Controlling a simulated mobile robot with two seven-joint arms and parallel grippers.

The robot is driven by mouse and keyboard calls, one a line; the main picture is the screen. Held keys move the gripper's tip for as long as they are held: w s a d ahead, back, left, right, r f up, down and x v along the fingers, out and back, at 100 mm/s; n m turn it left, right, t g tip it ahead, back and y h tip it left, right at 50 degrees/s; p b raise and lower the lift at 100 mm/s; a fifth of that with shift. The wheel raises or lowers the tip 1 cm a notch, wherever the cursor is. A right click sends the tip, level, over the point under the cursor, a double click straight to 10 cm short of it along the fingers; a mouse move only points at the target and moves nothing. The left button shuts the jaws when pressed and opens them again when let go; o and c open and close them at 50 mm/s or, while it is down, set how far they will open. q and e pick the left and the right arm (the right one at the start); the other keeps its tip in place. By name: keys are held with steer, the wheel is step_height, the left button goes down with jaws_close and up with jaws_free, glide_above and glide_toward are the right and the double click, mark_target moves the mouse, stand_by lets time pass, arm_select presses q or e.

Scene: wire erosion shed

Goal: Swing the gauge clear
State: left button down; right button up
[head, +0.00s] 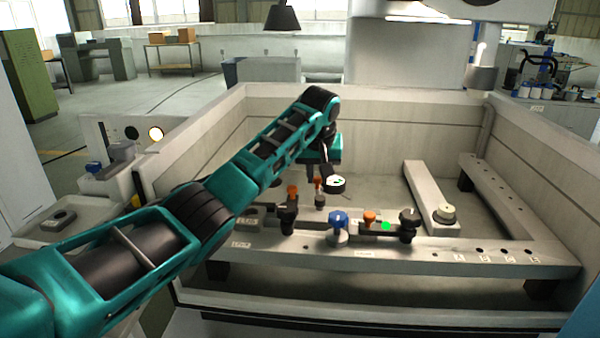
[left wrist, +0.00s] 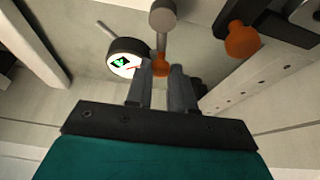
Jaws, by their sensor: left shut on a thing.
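My left gripper (head: 317,178) points down beside the gauge. In the left wrist view its two grey fingers (left wrist: 162,72) are closed around an orange knob (left wrist: 160,67), below a grey cylinder on a thin stem (left wrist: 162,18). The joint between knob and gauge is unclear. My right gripper is out of view.
The front rail (head: 420,252) carries a blue knob (head: 338,222), an orange-knobbed clamp (head: 370,219) and black knobs (head: 408,222). A grey bar with a round pale knob (head: 445,213) lies right. Tank walls (head: 400,110) enclose the space; its floor behind the rail is partly clear.

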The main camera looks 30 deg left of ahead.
arm_select(q)
steer(key=shift+s+a+n, duration=0.1)
steer(key=shift+a+n, duration=0.1)
steer(key=shift+n, duration=0.6)
steer(key=shift+y, duration=0.3)
steer(key=c, duration=1)
jaws_free()
steer(key=shift+s+r, duration=0.1)
steer(key=v, duration=1.2)
steer(key=shift+r, duration=0.45)
steer(key=shift+f, duration=0.1)
